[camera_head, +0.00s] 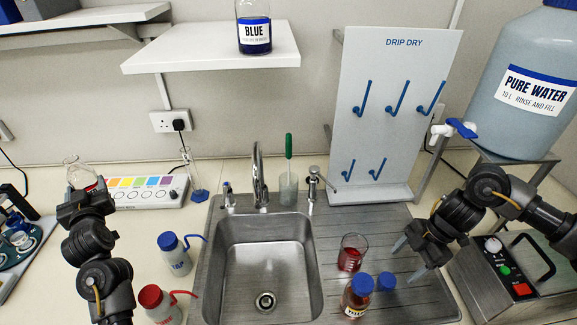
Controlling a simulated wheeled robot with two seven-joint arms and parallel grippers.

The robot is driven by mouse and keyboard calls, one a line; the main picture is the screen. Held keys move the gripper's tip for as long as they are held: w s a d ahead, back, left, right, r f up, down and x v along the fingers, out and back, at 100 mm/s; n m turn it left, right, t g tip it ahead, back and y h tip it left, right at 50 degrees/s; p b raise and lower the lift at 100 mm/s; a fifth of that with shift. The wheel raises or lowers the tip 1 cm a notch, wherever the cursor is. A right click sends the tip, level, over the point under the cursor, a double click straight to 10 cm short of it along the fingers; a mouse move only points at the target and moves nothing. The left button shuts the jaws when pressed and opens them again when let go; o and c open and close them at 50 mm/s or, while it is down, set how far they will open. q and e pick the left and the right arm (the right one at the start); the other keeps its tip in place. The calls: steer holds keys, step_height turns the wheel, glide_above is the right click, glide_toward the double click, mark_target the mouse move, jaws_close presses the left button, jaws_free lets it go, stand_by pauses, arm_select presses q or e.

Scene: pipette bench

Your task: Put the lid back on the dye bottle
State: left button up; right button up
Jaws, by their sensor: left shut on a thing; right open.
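A brown bottle (353,299) with a partly visible label stands on the front of the drainboard. A blue cap shape (362,284) shows at its top; I cannot tell how it is seated. A separate blue lid (386,282) is just right of the bottle on the drainboard. My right gripper (413,258) is open and empty above the drainboard, right of and behind the lid. My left gripper (83,190) is shut on a clear glass vessel (77,169) at the far left, with a little red showing low in it. Its fingers partly hide the vessel.
A beaker of red liquid (351,254) stands behind the bottle. The sink (265,255) lies left of it. Blue-capped (174,255) and red-capped (158,305) wash bottles stand left of the sink. A grey device (505,275) and water tank (525,85) are on the right.

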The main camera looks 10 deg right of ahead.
mark_target(392, 278)
arm_select(q)
steer(key=shift+s+d+r, duration=0.1)
steer(key=shift+s+r, duration=0.55)
arm_select(e)
steer(key=shift+s+a+f, duration=0.2)
steer(key=shift+s+f, duration=0.25)
steer(key=shift+s, duration=0.25)
arm_select(q)
steer(key=shift+w+f, duration=0.2)
steer(key=shift+w, duration=0.2)
arm_select(e)
steer(key=shift+w+f, duration=0.2)
steer(key=shift+w, duration=0.2)
arm_select(q)
steer(key=shift+r+p, duration=0.25)
steer(key=shift+p, duration=0.1)
arm_select(e)
steer(key=shift+a+f, duration=0.1)
steer(key=shift+f, duration=0.05)
arm_select(q)
steer(key=shift+s+r+p, duration=0.2)
steer(key=shift+r+p, duration=0.7)
steer(key=shift+r, duration=0.1)
arm_select(e)
steer(key=x, duration=0.4)
arm_select(q)
steer(key=shift+w, duration=0.1)
arm_select(e)
steer(key=shift+f, duration=0.4)
